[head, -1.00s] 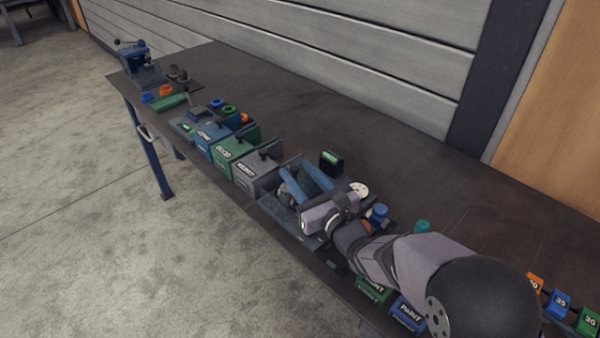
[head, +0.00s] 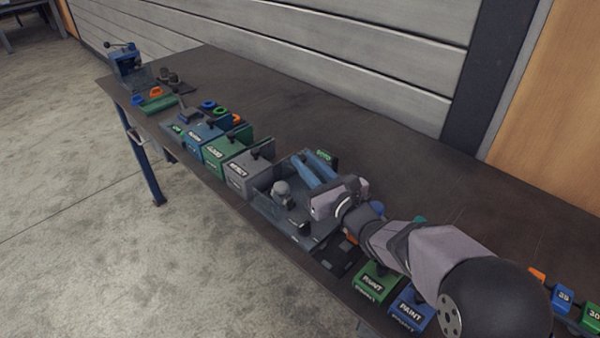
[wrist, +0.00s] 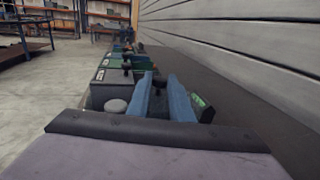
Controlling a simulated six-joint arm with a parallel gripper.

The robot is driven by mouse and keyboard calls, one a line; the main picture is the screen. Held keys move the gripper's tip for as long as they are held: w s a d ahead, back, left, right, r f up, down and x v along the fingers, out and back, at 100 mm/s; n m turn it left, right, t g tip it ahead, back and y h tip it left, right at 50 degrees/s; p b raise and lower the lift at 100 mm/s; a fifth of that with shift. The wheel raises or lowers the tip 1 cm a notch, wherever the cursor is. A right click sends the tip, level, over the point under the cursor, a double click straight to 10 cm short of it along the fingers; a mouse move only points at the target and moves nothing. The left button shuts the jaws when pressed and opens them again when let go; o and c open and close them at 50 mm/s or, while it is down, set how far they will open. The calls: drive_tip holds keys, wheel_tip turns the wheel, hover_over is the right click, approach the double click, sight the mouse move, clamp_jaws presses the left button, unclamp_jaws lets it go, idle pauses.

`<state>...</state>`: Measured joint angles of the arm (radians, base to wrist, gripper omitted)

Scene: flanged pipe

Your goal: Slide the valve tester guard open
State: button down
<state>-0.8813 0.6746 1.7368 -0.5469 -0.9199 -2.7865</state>
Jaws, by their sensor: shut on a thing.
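The valve tester (head: 275,210) is a grey-blue tray-like unit near the front edge of the bench. A pale round valve-like part (head: 282,190) stands uncovered in it and also shows in the wrist view (wrist: 116,105). The guard (head: 286,166) seems to be the thin grey-blue panel at the tester's far side; its outline is hard to make out. My gripper (head: 312,163) is over the back of the tester, its two blue fingers close together. In the wrist view the fingers (wrist: 160,95) are shut on a small dark part, apparently the guard's handle, mostly hidden between them.
A dark box with a green display (head: 324,155) stands right behind my fingers. Grey (head: 246,173), green (head: 222,152) and blue bins line the bench to the left. Paint bins (head: 371,281) lie near my arm. The rear of the bench is clear.

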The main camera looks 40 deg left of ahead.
drive_tip(key=c, duration=1.6)
unclamp_jaws()
drive_tip(key=shift+d, duration=0.15)
drive_tip(key=shift+b+v, duration=1)
drive_tip(key=shift+v, duration=2.55)
drive_tip(key=shift+s, duration=0.1)
drive_tip(key=shift+r+p, duration=1.75)
drive_tip(key=shift+r, duration=4.35)
